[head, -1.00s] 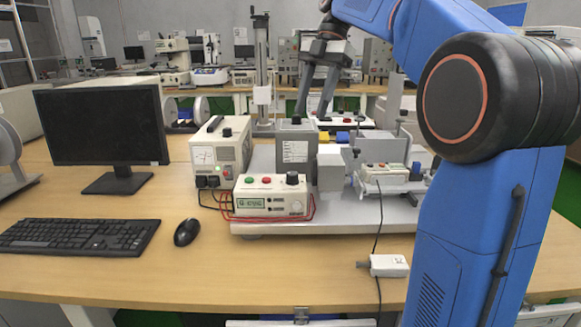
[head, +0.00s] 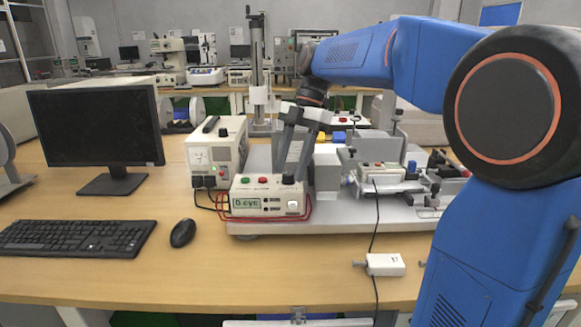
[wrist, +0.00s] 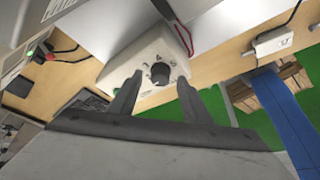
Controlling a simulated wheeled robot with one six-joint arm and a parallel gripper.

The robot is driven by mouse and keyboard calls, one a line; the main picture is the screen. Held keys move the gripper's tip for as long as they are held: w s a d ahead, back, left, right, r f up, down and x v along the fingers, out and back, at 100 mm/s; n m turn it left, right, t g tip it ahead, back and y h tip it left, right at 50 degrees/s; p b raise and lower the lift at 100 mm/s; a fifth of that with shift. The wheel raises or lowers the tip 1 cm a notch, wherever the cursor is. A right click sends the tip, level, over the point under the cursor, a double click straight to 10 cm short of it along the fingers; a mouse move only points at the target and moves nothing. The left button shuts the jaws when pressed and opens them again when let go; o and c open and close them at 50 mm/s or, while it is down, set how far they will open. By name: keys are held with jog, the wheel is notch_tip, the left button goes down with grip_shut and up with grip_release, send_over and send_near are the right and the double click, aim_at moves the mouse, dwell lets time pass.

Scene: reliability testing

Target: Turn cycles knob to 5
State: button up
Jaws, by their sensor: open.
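A white control box (head: 262,206) with a green display, red and green buttons and a small white dial stands at the front of the bench fixture. The display seems to read "0.cyc". A black knob (head: 288,179) sits on the box's top right. My gripper (head: 291,178) points down over it, partly hiding it. In the wrist view the black knob (wrist: 160,73) shows between the two open fingers of my gripper (wrist: 160,77), with dark marks around it. The marks and the knob's pointer are too small to read surely. I cannot tell whether the fingers touch the knob.
A grey-white power supply (head: 213,155) stands behind the box at left, with red cables running along the box. A clamp fixture (head: 385,175) is to the right. A monitor (head: 97,128), keyboard (head: 75,238) and mouse (head: 183,233) lie left. The front table is mostly clear.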

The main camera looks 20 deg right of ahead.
jog(key=shift+a+f, duration=0.1)
jog(key=shift+f, duration=0.2)
jog(key=shift+c, duration=0.6)
jog(key=c, duration=0.9)
